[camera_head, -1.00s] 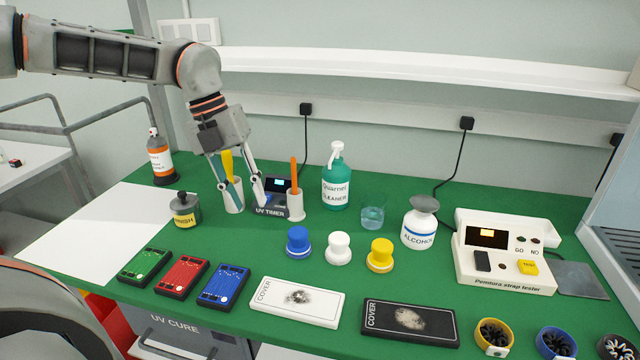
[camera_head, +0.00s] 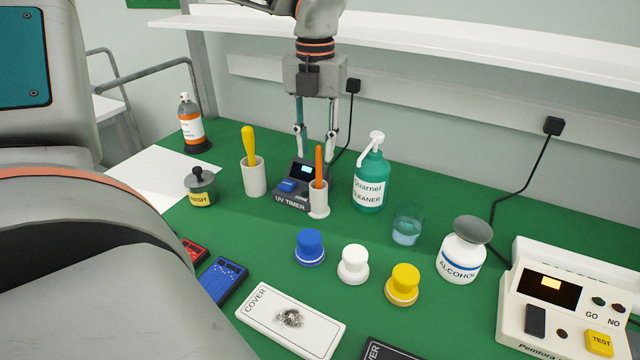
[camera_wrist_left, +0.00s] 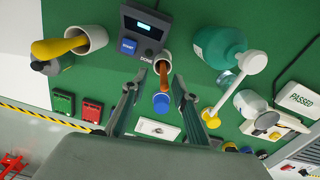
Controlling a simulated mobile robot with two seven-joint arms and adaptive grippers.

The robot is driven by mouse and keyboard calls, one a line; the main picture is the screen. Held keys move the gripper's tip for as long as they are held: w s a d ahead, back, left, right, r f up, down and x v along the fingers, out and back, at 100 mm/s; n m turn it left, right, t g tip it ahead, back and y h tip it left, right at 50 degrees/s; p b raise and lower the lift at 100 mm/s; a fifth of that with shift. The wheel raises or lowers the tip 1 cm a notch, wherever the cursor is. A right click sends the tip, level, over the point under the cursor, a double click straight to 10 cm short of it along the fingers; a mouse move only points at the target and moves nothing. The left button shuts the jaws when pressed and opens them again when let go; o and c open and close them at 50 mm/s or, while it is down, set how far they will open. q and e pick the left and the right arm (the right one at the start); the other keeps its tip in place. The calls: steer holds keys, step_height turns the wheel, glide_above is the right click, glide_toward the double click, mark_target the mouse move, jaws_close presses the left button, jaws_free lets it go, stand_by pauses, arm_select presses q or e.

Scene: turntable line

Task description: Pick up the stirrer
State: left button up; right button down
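An orange stick-like tool (camera_head: 319,168), which looks like a stirrer, stands upright in a small white holder (camera_head: 319,202). A thicker yellow-handled tool (camera_head: 249,146) stands in a wider white cup (camera_head: 254,178) to its left. My left gripper (camera_head: 316,157) points down, open and empty, above the UV timer and close to the orange tool. In the left wrist view the orange tool (camera_wrist_left: 165,74) shows between the two spread fingers (camera_wrist_left: 159,84), its top toward the gripper. I cannot tell whether a finger touches it. My right gripper is not in view.
The UV timer (camera_head: 292,200) sits directly left of the holder. A green cleaner bottle (camera_head: 371,180) stands close on the right, with a glass (camera_head: 407,226) beyond. Blue (camera_head: 309,248), white (camera_head: 353,265) and yellow (camera_head: 402,284) knobs stand in front. A shelf (camera_head: 420,42) runs behind.

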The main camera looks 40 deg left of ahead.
mark_target(319, 168)
arm_select(q)
steer(key=f, duration=0.2)
steer(key=d+f, duration=0.1)
steer(key=f, duration=0.1)
steer(key=shift+f, duration=0.7)
jaws_close()
